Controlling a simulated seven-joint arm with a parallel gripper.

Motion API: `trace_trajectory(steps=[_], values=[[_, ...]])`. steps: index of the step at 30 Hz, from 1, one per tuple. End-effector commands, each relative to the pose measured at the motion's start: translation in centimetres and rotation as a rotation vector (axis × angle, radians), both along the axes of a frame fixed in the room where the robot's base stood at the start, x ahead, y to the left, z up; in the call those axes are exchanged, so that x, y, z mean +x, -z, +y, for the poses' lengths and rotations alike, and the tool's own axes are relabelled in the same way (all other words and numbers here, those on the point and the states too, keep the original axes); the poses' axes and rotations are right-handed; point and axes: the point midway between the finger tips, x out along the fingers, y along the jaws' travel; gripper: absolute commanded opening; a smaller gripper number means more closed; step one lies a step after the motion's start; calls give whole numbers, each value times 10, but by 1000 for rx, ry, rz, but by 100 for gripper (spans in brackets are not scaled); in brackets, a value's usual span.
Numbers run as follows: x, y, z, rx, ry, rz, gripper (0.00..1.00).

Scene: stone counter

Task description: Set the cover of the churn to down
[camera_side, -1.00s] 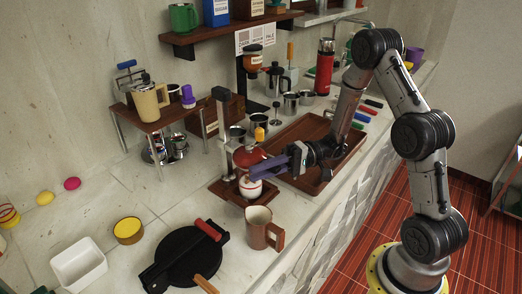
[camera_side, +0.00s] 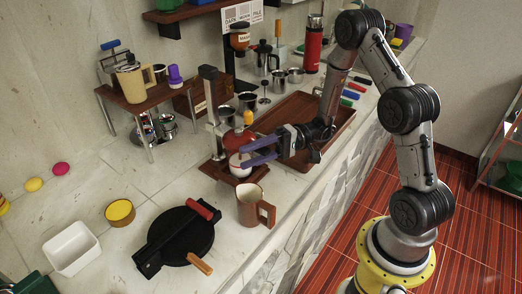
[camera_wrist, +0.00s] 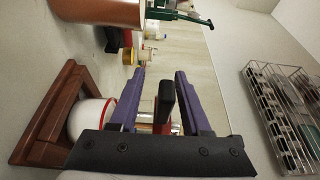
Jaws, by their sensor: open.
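What looks like the churn is a white and red pot (camera_side: 240,168) on a small wooden base (camera_side: 213,172). A red domed cover (camera_side: 234,140) shows above it, partly hidden by my gripper; I cannot tell its exact tilt. An orange knob (camera_side: 248,118) stands above the cover. My gripper (camera_side: 246,155) is open, its two purple fingers level beside the pot. In the wrist view, a dark-topped red part (camera_wrist: 165,100) shows between the fingers of my gripper (camera_wrist: 160,72), with no clear contact. The pot's white side and red rim (camera_wrist: 88,115) show left of the fingers.
A brown mug (camera_side: 248,208) stands just in front of the base. A black round hinged pan (camera_side: 180,235) lies front left. A metal column (camera_side: 211,100) rises behind the base. A wooden tray (camera_side: 300,105) lies behind my gripper.

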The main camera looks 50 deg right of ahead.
Motion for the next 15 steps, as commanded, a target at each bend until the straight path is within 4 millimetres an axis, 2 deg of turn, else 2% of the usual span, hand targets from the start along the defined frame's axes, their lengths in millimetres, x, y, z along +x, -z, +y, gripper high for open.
trace_trajectory(steps=[5, 15], values=[[-7, 0, -20, -1, 6, -2, 48], [-35, 0, -88, 0, 7, -1, 48]])
